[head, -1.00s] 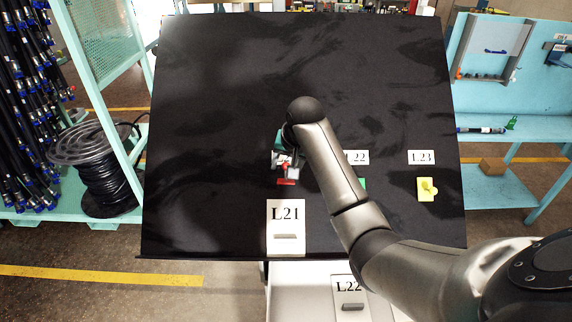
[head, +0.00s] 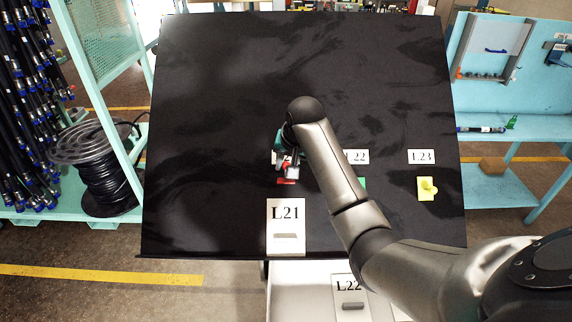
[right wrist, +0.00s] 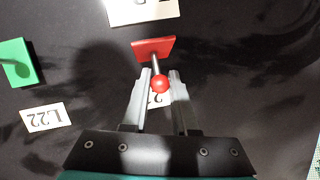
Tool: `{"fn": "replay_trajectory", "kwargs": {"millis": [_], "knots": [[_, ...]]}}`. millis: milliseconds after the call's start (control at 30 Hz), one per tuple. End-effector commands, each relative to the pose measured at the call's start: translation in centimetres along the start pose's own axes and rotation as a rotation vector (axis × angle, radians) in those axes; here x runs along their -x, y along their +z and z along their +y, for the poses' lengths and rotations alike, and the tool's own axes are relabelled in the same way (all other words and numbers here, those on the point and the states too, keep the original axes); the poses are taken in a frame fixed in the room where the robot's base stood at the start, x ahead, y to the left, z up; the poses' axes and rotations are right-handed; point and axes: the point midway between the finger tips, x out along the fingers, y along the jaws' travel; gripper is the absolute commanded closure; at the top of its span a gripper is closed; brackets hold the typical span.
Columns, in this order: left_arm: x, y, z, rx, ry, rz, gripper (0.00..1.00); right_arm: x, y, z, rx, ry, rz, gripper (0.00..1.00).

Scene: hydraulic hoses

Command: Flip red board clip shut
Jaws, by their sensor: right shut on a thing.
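The red board clip (head: 286,181) is on the black board (head: 225,110), above the large L21 plate; my right gripper partly hides it in the head view. In the right wrist view, its red base (right wrist: 153,48) carries a grey rod ending in a red ball (right wrist: 160,84). My right gripper (right wrist: 160,72) is shut on the clip's lever, with the rod and ball between its fingers. In the head view the right gripper (head: 292,172) sits just over the clip. I cannot tell the lever's exact tilt. My left gripper is not in view.
A green clip (right wrist: 16,62) and the L22 label (right wrist: 42,117) are close by. A yellow clip (head: 427,189) is under the L23 label (head: 421,157). The large L21 plate (head: 286,215) is at the board's lower edge. The board's upper and left areas are clear.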

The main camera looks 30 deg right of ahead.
Motion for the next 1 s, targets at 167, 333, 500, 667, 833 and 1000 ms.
{"fn": "replay_trajectory", "kwargs": {"millis": [167,333,500,667,833,1000], "knots": [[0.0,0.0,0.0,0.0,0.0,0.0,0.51,0.0,0.0,0.0,0.0,-0.001,0.003,1.0],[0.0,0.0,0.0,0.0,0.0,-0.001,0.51,0.0,0.2,0.1,0.006,-0.006,0.028,1.0],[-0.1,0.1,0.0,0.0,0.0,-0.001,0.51,0.1,0.7,0.2,0.019,-0.023,0.101,1.0],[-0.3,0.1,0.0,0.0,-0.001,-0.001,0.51,0.0,1.5,0.3,0.038,-0.049,0.214,1.0],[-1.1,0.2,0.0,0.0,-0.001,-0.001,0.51,-0.2,2.4,0.6,0.064,-0.083,0.366,1.0],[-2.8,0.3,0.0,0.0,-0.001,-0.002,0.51,-0.7,3.4,0.8,0.089,-0.119,0.521,1.0]]}}
